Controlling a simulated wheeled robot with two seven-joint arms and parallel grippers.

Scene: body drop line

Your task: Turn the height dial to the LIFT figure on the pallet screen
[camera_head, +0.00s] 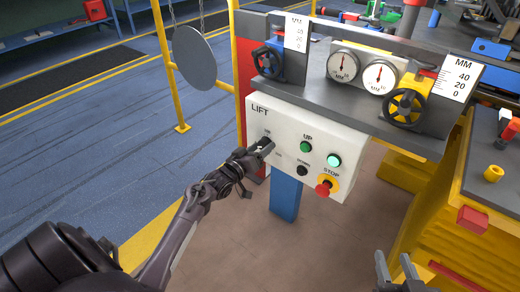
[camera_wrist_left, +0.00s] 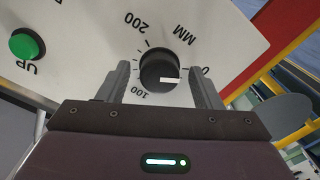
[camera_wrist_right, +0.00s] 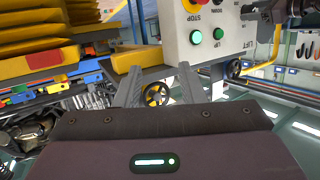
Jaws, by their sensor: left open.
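The height dial (camera_wrist_left: 160,68) is a black knob with a white pointer mark, on a white panel printed MM, 0, 100 and 200. Its mark points right in the left wrist view, roughly towards the 0. My left gripper (camera_wrist_left: 162,85) is open, with one finger on either side of the dial; I cannot tell whether they touch it. In the head view my left gripper (camera_head: 265,146) covers the dial on the LIFT panel (camera_head: 262,120). My right gripper (camera_head: 396,270) is open and empty, low at the right. I see no pallet screen.
The panel also carries a green UP button (camera_head: 306,147), a lit green button (camera_head: 334,160), a black button (camera_head: 302,171) and a red STOP button (camera_head: 324,188). Above it are two gauges (camera_head: 342,66) and a yellow handwheel (camera_head: 405,105). A yellow post (camera_head: 163,60) stands left.

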